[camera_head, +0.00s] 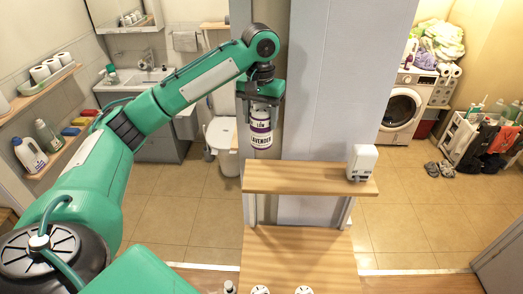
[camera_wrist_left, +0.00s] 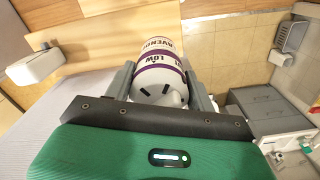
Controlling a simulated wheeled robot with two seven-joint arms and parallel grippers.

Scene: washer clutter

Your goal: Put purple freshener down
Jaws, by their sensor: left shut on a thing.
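The purple freshener (camera_head: 261,130) is a white can with purple bands and the word "LAVENDER". My left gripper (camera_head: 260,97) is shut on its upper part and holds it upright in the head view. The can hangs just above and behind the left part of the wooden shelf (camera_head: 290,180); whether it touches anything below, I cannot tell. In the left wrist view the can (camera_wrist_left: 160,62) sits between the two grey fingers of the gripper (camera_wrist_left: 163,85). My right gripper is not in view.
A white dispenser (camera_head: 362,162) stands at the shelf's right end; the shelf's middle is clear. A grey wall panel (camera_head: 345,80) rises behind it. A lower wooden surface (camera_head: 300,250) lies in front, with small round white items at its near edge. A toilet (camera_head: 221,135) stands behind.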

